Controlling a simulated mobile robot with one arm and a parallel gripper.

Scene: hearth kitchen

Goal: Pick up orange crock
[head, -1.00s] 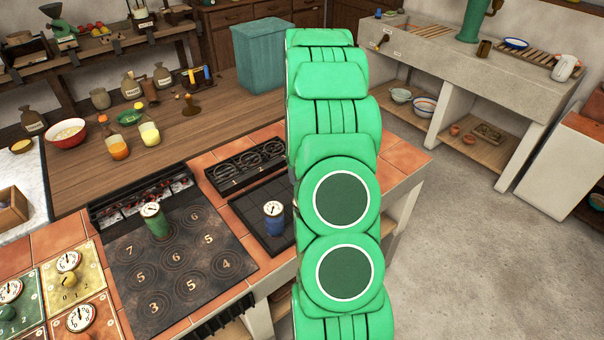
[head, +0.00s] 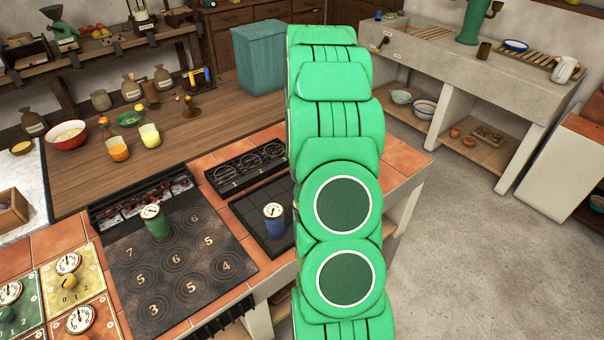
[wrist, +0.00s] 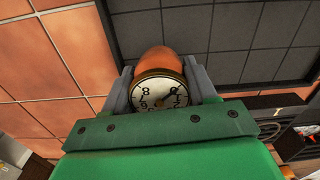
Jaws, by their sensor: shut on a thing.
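The orange crock (wrist: 160,62) shows in the wrist view with a round white dial (wrist: 158,93) on it. My gripper (wrist: 160,85) is shut on the crock, with one grey finger on each side of it. A dark tiled surface and orange tiles lie beyond the crock. I cannot tell whether the crock touches a surface. In the head view my green arm stands in front of the counter and hides the gripper and the crock.
A green crock (head: 154,222) stands on the numbered stove top (head: 180,265). A blue crock (head: 273,220) stands on the dark tiled plate (head: 250,205), close left of my arm. A teal bin (head: 260,58) stands behind.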

